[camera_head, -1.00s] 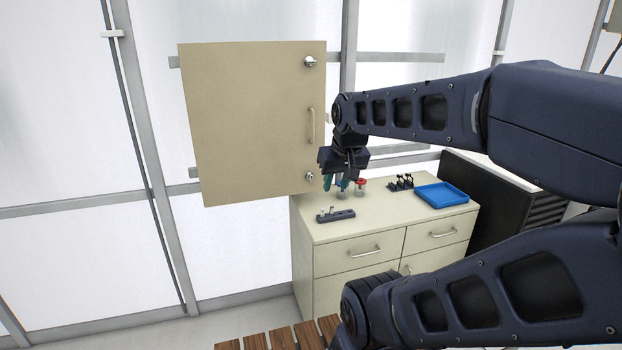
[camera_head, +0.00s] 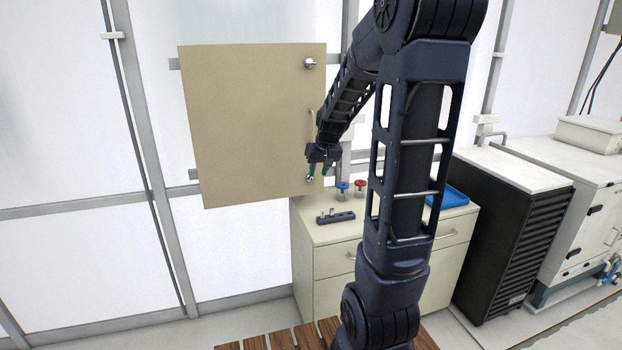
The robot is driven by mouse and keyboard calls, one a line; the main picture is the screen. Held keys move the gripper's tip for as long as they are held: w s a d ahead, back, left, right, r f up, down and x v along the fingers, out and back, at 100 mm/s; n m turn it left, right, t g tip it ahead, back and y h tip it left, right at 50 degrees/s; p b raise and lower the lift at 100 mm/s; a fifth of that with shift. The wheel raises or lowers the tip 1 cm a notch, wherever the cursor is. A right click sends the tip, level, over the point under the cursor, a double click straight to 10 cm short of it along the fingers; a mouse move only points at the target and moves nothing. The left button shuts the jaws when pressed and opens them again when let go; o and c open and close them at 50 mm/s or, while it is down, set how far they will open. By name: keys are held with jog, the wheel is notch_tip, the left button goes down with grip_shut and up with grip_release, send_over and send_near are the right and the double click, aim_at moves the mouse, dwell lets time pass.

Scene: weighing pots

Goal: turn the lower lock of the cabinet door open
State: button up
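The beige cabinet door (camera_head: 250,125) is closed on the wall cabinet at the left of the middle. The upper lock (camera_head: 310,63) is a silver knob near the door's top right corner. The lower lock (camera_head: 309,178) is small and silver near the bottom right corner, partly covered by my fingertips.
The door handle (camera_head: 311,125) is partly behind my arm. Below stands a drawer cabinet (camera_head: 330,265) with a dark holder (camera_head: 336,217), a blue-topped item (camera_head: 342,187), a red-topped item (camera_head: 360,187) and a blue tray (camera_head: 453,197). A black unit (camera_head: 515,240) stands at the right.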

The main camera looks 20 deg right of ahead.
jog(key=w+d+f, duration=0.5)
jog(key=w+f, duration=0.7)
send_near(311, 179)
jog(key=shift+h, duration=0.4)
jog(key=x, duration=0.4)
jog(key=w+x, duration=0.1)
jog(key=x, duration=0.3)
jog(key=shift+w+a+r, duration=0.1)
jog(key=shift+a, duration=0.1)
jog(key=shift+w+f, duration=0.3)
jog(key=shift+f, duration=0.35)
jog(key=c, duration=0.6)
